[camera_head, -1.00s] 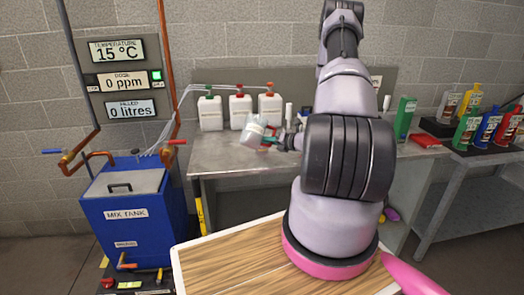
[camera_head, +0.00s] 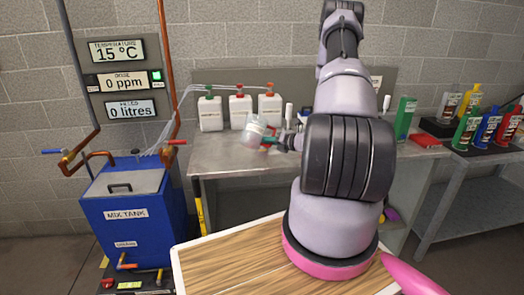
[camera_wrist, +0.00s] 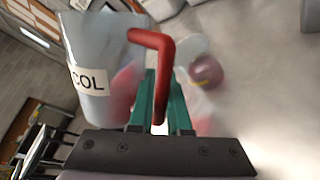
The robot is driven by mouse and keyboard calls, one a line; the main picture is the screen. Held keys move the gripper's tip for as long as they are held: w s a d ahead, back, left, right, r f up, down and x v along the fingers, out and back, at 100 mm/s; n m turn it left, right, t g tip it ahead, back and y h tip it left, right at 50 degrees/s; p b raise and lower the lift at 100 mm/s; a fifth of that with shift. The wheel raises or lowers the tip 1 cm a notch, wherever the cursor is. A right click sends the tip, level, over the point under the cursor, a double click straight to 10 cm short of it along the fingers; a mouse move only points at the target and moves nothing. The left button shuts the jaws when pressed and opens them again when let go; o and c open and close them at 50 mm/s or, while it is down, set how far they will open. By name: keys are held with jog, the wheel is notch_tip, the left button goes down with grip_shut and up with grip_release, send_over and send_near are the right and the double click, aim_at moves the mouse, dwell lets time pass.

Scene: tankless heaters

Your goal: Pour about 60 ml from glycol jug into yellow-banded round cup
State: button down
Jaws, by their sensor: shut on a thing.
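The glycol jug (camera_wrist: 88,65) is a pale, see-through vessel with a label ending in "COL" and a red handle (camera_wrist: 160,60). My gripper (camera_wrist: 160,95) is shut on that handle with its green fingers. Reddish liquid shows through the jug's side. In the head view the jug (camera_head: 252,132) is tilted and held above the metal bench. A small round vessel (camera_wrist: 207,70), dark red inside with a bit of yellow at its edge, stands beyond the handle and is probably the yellow-banded cup. It is partly hidden and blurred. I cannot tell whether liquid is flowing.
A green bottle (camera_head: 404,117) stands right of my arm. The blue mix tank (camera_head: 130,205) is at left. Bench space left of the jug is clear.

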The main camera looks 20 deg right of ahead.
jog(key=shift+r, duration=0.1)
jog(key=f+n+t+b, duration=0.1)
jog(key=n, duration=0.1)
jog(key=f+n+t+h+b, duration=0.1)
jog(key=b, duration=0.1)
jog(key=s+f+n+t+b, duration=0.1)
jog(key=n+b, duration=0.1)
jog(key=shift+a+f+n, duration=0.3)
jog(key=shift+a+f, duration=0.05)
jog(key=shift+s+a+r+n+t+b, duration=0.15)
jog(key=shift+r+n+t+b, duration=0.1)
jog(key=shift+n, duration=0.15)
jog(key=shift+w+a+r+n+t+b, duration=0.15)
jog(key=shift+n+b, duration=0.1)
jog(key=shift+n, duration=0.15)
